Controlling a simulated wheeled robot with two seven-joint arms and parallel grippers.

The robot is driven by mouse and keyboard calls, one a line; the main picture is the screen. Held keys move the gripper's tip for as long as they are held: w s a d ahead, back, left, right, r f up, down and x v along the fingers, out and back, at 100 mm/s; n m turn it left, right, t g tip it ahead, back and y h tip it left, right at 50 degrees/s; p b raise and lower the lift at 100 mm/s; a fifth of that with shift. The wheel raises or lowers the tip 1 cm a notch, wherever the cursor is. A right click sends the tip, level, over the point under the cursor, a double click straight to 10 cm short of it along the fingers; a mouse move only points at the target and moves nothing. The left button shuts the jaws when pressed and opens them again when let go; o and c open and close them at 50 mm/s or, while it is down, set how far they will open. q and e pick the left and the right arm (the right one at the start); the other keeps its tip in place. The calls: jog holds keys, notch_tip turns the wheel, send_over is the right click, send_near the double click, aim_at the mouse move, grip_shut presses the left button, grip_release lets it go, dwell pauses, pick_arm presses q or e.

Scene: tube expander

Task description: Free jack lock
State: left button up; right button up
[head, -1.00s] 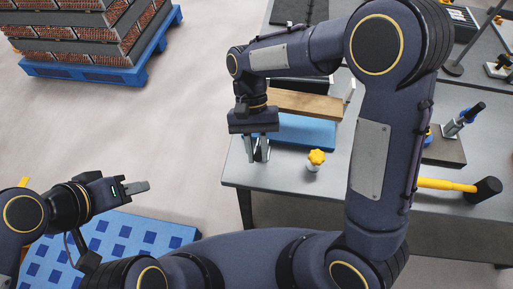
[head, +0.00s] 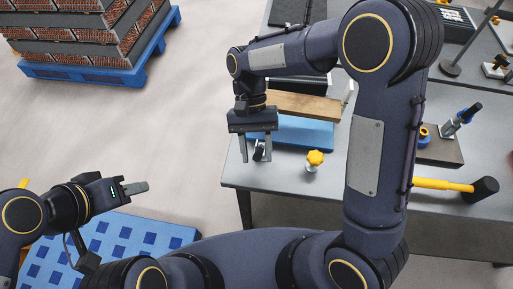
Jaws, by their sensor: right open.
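My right gripper (head: 257,159) points down over the near left corner of the grey workbench (head: 305,183). Its two fingers are apart. A small dark and silver part (head: 259,150), possibly the jack lock, shows between them; I cannot tell whether a finger touches it. A blue block (head: 306,132) lies just behind and to the right of the fingers, partly hidden by the gripper. A yellow star-shaped knob (head: 315,158) on a pale stem stands to the right of the gripper. My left gripper (head: 146,187) is off the bench at the lower left, seen side-on.
A wooden block (head: 304,105) lies behind the blue block. A yellow-handled hammer (head: 484,189) lies at the bench's right. A tool stands on a dark plate (head: 441,151). A blue pallet (head: 98,73) with stacked goods is at upper left.

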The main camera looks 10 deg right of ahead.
jog(key=v, duration=0.8)
